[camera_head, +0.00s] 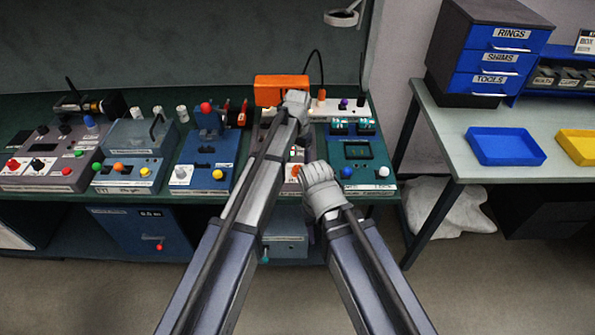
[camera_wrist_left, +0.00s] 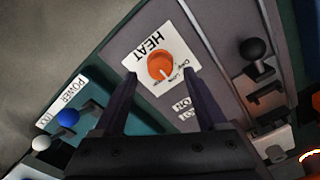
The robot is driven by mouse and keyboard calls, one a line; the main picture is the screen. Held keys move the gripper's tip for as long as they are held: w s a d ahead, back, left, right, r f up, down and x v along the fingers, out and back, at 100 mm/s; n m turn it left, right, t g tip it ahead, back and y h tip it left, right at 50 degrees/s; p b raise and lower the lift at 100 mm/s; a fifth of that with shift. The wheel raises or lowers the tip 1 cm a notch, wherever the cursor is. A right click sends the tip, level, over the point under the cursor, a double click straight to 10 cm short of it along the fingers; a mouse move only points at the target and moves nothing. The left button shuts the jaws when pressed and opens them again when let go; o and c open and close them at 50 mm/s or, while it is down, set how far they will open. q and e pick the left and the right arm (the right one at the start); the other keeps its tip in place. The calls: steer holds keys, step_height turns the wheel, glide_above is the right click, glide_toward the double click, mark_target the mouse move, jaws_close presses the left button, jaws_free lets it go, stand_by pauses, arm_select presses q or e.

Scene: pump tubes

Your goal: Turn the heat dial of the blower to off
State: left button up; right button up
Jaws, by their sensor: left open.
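The heat dial (camera_wrist_left: 160,66) is an orange round knob on a white plate marked HEAT in the left wrist view. A white mark on it points towards the small labels on the lower side of the picture; I cannot read its exact setting. My left gripper (camera_wrist_left: 160,88) is open, its dark fingers on either side of the dial's lower part; I cannot tell whether they touch it. In the head view the dial (camera_head: 295,171) is a small orange patch beside my right wrist. My left gripper's fingers are mostly hidden there. My right gripper's fingers are hidden behind its wrist.
A panel with a blue knob (camera_head: 347,173) and white knob (camera_head: 383,171) stands right of the dial. An orange box (camera_head: 281,90) is behind my left wrist. A blue unit with a yellow knob (camera_head: 217,174) is to the left. My right wrist crowds the dial.

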mark_target(297, 170)
arm_select(q)
steer(key=shift+f+b, duration=0.9)
steer(key=shift+f, duration=0.5)
arm_select(e)
step_height(297, 170, down, 3)
steer(key=shift+r, duration=0.1)
arm_select(q)
jaws_close()
